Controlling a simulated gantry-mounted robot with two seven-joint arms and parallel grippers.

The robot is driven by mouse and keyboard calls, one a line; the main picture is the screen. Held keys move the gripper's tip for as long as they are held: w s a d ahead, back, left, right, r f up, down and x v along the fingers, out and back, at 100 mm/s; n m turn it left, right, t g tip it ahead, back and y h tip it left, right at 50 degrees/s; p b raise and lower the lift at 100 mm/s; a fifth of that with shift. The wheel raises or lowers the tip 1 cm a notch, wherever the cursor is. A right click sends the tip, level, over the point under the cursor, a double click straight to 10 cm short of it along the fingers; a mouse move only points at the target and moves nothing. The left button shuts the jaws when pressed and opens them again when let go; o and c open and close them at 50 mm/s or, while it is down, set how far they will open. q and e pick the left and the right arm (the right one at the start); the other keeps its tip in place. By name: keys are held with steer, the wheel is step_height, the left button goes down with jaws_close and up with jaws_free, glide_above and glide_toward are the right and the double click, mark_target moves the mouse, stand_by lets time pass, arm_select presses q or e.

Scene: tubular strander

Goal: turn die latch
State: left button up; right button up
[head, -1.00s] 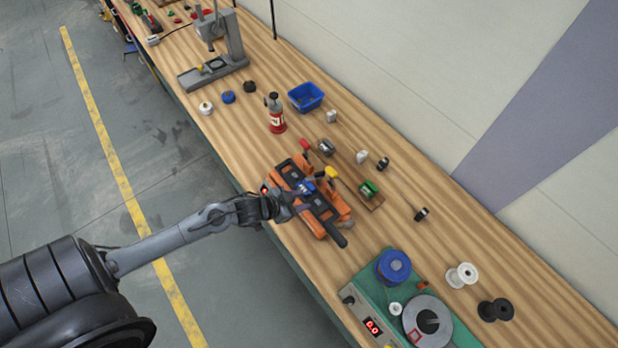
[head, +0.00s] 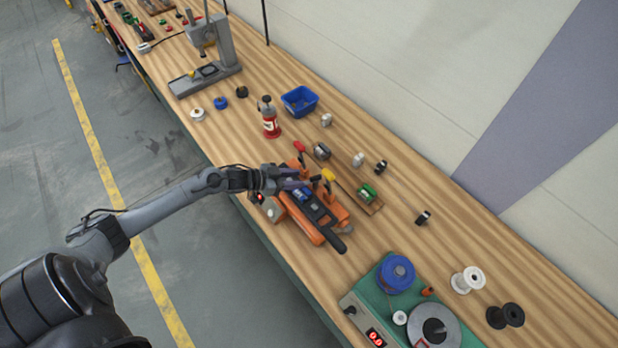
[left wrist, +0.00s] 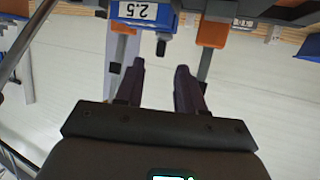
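An orange and black bench device (head: 333,208) stands on the wooden bench, with a red-tipped lever (head: 299,146), a yellow-tipped lever (head: 328,175) and a small blue block (head: 301,194) on it. I cannot tell for sure which part is the die latch. My left gripper (head: 298,184) is at the device's upper left part, close to the blue block. In the left wrist view the fingers of my left gripper (left wrist: 160,68) are apart with nothing between them. My right gripper is not in view.
A green machine with a blue spool (head: 396,273) is at the front right. Several small parts, including a green one (head: 367,193), lie to the right.

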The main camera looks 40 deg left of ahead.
mark_target(309, 182)
arm_select(q)
steer(key=shift+x, duration=2.85)
jaws_close()
